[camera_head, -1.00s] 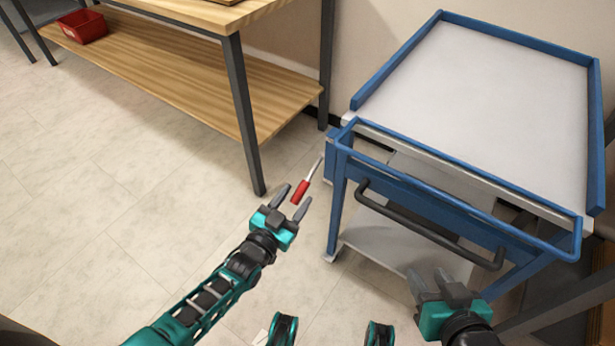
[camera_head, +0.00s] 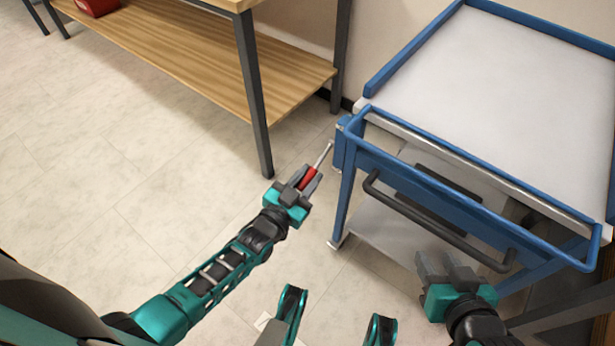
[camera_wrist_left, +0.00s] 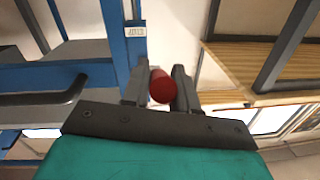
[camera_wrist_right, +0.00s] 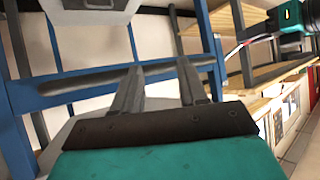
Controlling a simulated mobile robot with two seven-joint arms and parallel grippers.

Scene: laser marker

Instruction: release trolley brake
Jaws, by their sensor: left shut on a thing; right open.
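The blue trolley (camera_head: 345,190) with a white top stands at the right in the head view. A brake lever with a red grip (camera_head: 309,176) and a thin metal rod (camera_head: 323,156) sticks out at its left corner. My left gripper (camera_head: 303,180) is shut on the red grip. In the left wrist view the round red end (camera_wrist_left: 162,88) lies between the fingers. My right gripper (camera_head: 446,264) is open and empty, near the trolley's dark push handle (camera_head: 430,220). The right wrist view shows its fingers (camera_wrist_right: 160,88) apart.
A wooden workbench with a lower shelf (camera_head: 190,50) and dark legs stands left of the trolley. A red bin (camera_head: 98,6) sits on that shelf. The tiled floor (camera_head: 90,190) at the left is clear.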

